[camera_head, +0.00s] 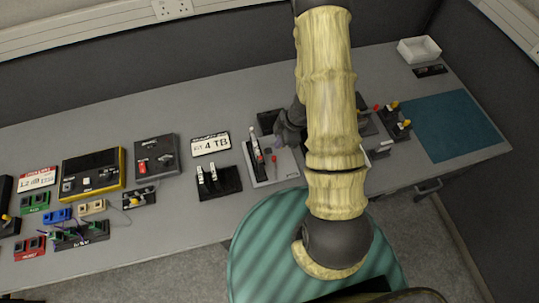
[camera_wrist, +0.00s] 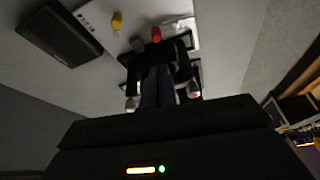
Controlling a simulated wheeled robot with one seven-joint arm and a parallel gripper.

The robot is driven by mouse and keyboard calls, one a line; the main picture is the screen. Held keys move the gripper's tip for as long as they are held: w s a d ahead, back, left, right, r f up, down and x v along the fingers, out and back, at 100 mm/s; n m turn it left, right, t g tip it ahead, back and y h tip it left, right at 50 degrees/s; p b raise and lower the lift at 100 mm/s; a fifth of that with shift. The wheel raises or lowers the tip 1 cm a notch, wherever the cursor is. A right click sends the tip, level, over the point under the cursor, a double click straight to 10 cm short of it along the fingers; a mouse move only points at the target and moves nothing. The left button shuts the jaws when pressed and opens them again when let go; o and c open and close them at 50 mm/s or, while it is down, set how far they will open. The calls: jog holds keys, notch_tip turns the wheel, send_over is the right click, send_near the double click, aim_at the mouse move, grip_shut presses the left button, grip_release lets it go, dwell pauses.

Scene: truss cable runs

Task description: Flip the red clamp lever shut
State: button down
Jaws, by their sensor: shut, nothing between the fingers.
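A light clamp plate (camera_head: 262,176) lies on the bench in the head view, with an upright pale lever (camera_head: 254,143) and small red parts (camera_head: 273,158) on it. My gripper (camera_head: 289,130) is just above and right of the pale lever, partly hidden by my arm. In the wrist view a red tip (camera_wrist: 156,34) shows just beyond my gripper (camera_wrist: 160,80), with a yellow tip (camera_wrist: 117,20) to its left. The fingers are together with nothing between them. Whether they touch the red tip, and the lever's exact angle, cannot be told.
A black block with two pale levers (camera_head: 220,182) stands left of the clamp plate. Boxes with switches (camera_head: 92,172) fill the left of the bench. A teal mat (camera_head: 455,125) and white tray (camera_head: 419,49) lie at the right. My arm hides part of the bench.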

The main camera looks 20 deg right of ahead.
send_near(275, 168)
jog(key=w+a+f, duration=0.2)
jog(key=a+f, duration=0.1)
jog(key=w+a+f, duration=0.1)
jog(key=f, duration=0.1)
jog(key=shift+w+a+f+b, duration=0.2)
jog(key=shift+w+a+b, duration=0.05)
jog(key=shift+w+b, duration=0.05)
